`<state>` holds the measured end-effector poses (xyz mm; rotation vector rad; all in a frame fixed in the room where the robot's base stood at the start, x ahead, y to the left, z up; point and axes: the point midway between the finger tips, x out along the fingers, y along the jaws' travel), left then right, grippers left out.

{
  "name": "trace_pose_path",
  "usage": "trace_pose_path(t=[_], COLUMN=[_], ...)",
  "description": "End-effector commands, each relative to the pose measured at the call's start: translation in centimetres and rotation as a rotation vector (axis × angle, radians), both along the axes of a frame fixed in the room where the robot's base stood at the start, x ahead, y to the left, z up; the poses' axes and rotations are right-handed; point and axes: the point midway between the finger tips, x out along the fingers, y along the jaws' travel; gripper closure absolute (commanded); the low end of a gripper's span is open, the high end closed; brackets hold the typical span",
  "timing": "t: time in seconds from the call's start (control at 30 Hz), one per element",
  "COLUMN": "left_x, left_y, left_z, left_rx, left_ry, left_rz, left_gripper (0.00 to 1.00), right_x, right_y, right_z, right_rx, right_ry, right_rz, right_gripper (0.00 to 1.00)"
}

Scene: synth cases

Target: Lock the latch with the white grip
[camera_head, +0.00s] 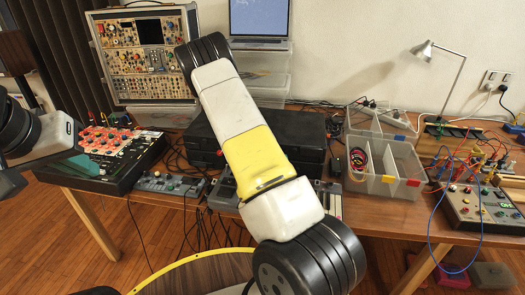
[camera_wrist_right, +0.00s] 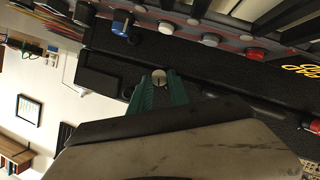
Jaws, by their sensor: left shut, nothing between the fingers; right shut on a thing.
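The white grip (camera_wrist_right: 158,77) is a small pale round end against a black case (camera_wrist_right: 205,68) in the right wrist view. My right gripper (camera_wrist_right: 160,84) has its teal fingers on either side of it and is shut on it. How the latch is turned cannot be told. In the head view the black case (camera_head: 302,128) lies on the table, partly covered by my right arm; my right gripper and the white grip are hidden there. My left gripper (camera_head: 82,166) is at the left, shut and empty, near the control panel.
A lamp (camera_head: 440,75) and a wired box (camera_head: 480,207) stand further right.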

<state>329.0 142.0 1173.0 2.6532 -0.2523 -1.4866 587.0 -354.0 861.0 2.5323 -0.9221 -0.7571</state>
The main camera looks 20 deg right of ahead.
Motion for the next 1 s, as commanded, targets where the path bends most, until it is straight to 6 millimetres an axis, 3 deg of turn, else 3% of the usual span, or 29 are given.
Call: trace_pose_path(t=[1.0], left_x=[0.0], left_y=[0.0], left_z=[0.0], left_rx=[0.0], left_ry=[0.0], left_rz=[0.0], left_gripper=[1.0], right_x=[-0.72], right_y=[-0.97], right_z=[-0.02], right_rx=[0.777], right_ry=[-0.472], right_rz=[-0.003], right_gripper=[1.0])
